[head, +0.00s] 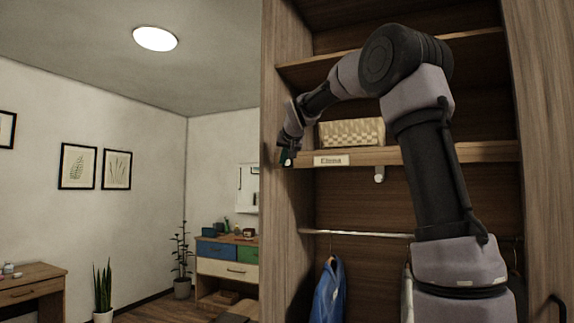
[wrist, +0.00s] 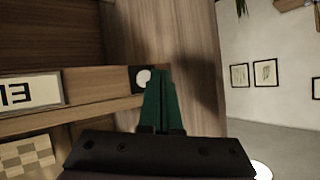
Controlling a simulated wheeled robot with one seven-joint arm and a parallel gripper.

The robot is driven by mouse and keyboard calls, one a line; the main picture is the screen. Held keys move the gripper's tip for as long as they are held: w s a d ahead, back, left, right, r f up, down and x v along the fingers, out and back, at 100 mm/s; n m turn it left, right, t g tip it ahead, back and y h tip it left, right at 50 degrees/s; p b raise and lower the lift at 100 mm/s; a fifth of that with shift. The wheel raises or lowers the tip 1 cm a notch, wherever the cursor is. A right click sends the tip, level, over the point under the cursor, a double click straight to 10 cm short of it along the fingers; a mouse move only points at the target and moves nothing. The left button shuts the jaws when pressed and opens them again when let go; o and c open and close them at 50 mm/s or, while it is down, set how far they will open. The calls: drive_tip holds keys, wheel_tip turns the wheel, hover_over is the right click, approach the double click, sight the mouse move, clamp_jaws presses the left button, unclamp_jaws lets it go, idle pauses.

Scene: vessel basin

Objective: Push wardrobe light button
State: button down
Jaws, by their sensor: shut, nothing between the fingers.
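The light button (wrist: 143,77) is a round white disc on a small dark plate, near the left end of the wardrobe's shelf edge. My gripper (wrist: 160,74) has green fingers, shut together with nothing between them. In the wrist view the fingertips overlap the right edge of the button; I cannot tell whether they touch it. In the head view my gripper (head: 287,158) is at the left end of the labelled shelf, beside the wardrobe's left side panel.
The open wardrobe (head: 288,215) has a name label (head: 331,160) on the shelf edge and a woven basket (head: 352,133) above it. A blue garment (head: 329,292) hangs below from a rail (head: 355,234). The room left of the wardrobe is open.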

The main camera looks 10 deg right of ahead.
drive_tip(key=s+a, duration=0.3)
drive_tip(key=s, duration=0.2)
drive_tip(key=shift+a, duration=0.3)
idle(0.5)
drive_tip(key=s+d+f+g, duration=0.1)
drive_tip(key=s+d+f, duration=0.1)
drive_tip(key=s+f, duration=0.5)
drive_tip(key=s+d+f+m+g+y, duration=0.1)
drive_tip(key=s+f, duration=0.6)
drive_tip(key=s, duration=1)
drive_tip(key=s+d+f+g, duration=0.3)
drive_tip(key=s+f, duration=0.4)
drive_tip(key=s, duration=0.6)
drive_tip(key=shift+d+m+y, duration=0.4)
drive_tip(key=shift+d, duration=0.1)
drive_tip(key=shift+s+d, duration=0.1)
